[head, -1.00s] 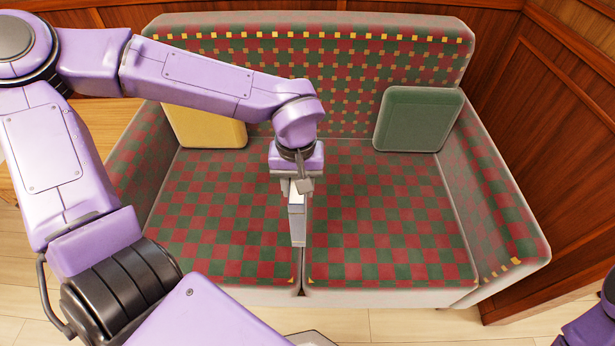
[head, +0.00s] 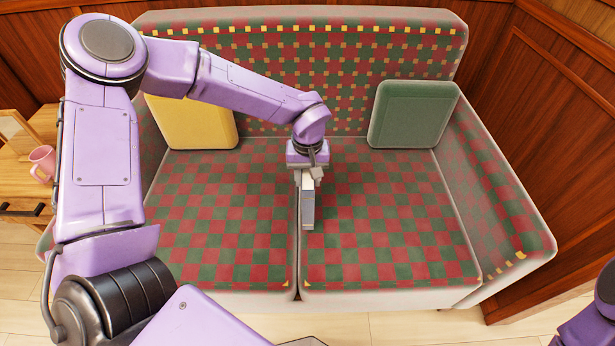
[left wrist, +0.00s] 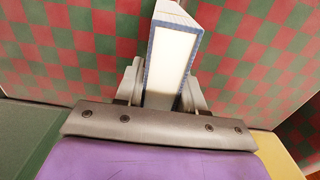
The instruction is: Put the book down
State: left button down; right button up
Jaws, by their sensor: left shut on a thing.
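The book (head: 308,209) is held upright on edge, with a blue-grey cover and white page edges. In the left wrist view the book (left wrist: 170,62) stands between the two fingers, its pages facing the camera. My left gripper (head: 308,180) is shut on the book, above the sofa seat (head: 380,225) near the seam between the two cushions. I cannot tell whether the book's lower edge touches the seat. In the left wrist view the left gripper (left wrist: 162,85) has a finger on each side of the book. My right gripper is not in view.
A yellow cushion (head: 190,122) and a green cushion (head: 413,115) lean on the sofa backrest. The checked seat is otherwise clear. At the left, a wooden table (head: 22,175) holds a pink mug (head: 42,162). Wood panelling (head: 545,130) stands at the right.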

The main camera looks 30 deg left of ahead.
pick_arm(q)
jog(key=c, duration=0.7)
grip_release()
